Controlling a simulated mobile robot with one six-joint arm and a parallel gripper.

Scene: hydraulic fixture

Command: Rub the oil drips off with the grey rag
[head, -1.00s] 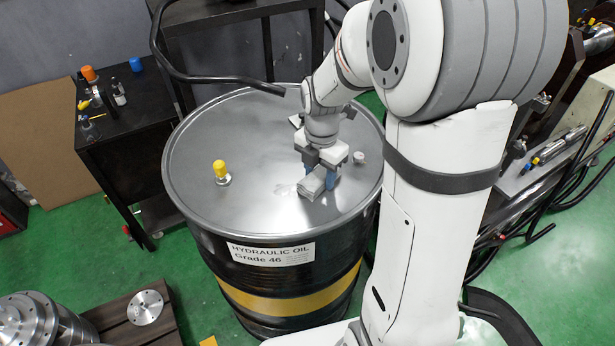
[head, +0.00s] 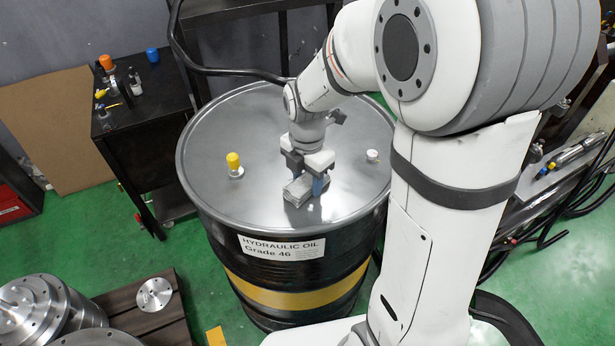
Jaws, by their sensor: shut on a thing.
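My gripper (head: 306,184) points down over the lid of a black oil drum and is shut on the grey rag (head: 298,193). The drum's grey metal lid (head: 225,130) is round with a raised rim. I cannot make out any clear oil drips on the lid now; the rag and my arm hide part of it.
A yellow-capped fitting (head: 234,163) stands on the lid left of my gripper, and a small white cap (head: 372,155) stands to its right. A black hose (head: 235,78) passes behind the drum. A dark bench (head: 140,110) with small bottles stands at left.

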